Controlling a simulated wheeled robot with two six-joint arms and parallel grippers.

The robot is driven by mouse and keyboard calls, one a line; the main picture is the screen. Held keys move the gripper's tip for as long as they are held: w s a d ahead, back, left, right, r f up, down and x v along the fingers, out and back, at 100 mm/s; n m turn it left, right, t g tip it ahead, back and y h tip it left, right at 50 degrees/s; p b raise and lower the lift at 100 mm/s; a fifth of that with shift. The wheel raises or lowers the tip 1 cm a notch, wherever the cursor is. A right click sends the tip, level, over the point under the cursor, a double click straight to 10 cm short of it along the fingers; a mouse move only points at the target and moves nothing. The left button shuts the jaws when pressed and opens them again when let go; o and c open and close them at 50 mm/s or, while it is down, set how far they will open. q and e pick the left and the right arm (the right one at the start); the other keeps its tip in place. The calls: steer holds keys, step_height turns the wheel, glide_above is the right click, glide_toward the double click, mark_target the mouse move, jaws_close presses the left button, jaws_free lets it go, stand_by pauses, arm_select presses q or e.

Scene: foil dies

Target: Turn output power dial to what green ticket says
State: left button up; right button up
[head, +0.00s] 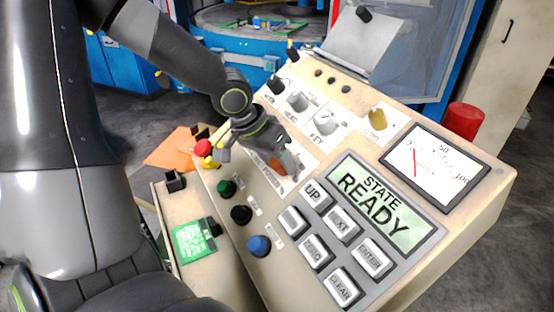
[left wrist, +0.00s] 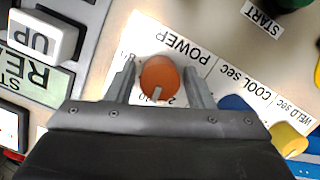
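The output power dial is an orange knob (left wrist: 160,76) beside the word POWER; in the head view it shows partly (head: 283,164) behind my gripper. Its pale pointer mark points down in the wrist view, close to a partly hidden 2. My left gripper (left wrist: 160,82) has one finger on each side of the knob, very close to it; whether they press on it I cannot tell. The green ticket (head: 194,240) lies on a ledge at the panel's left; its writing is too small to read. My right gripper is out of view.
Green (head: 226,188), black (head: 241,214) and blue (head: 259,245) knobs or buttons line the panel's front edge, near a red button (head: 203,147). Grey keys (head: 341,225) and a READY display (head: 382,207) lie right of the dial. A needle meter (head: 436,168) sits beyond.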

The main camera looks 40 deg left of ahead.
arm_select(q)
steer(key=c, duration=0.7)
steer(key=shift+f+m+b, duration=0.15)
steer(key=shift+m+b, duration=0.35)
steer(key=shift+m, duration=0.1)
steer(key=shift+c, duration=0.2)
steer(key=o, duration=1)
steer(key=shift+r, duration=0.2)
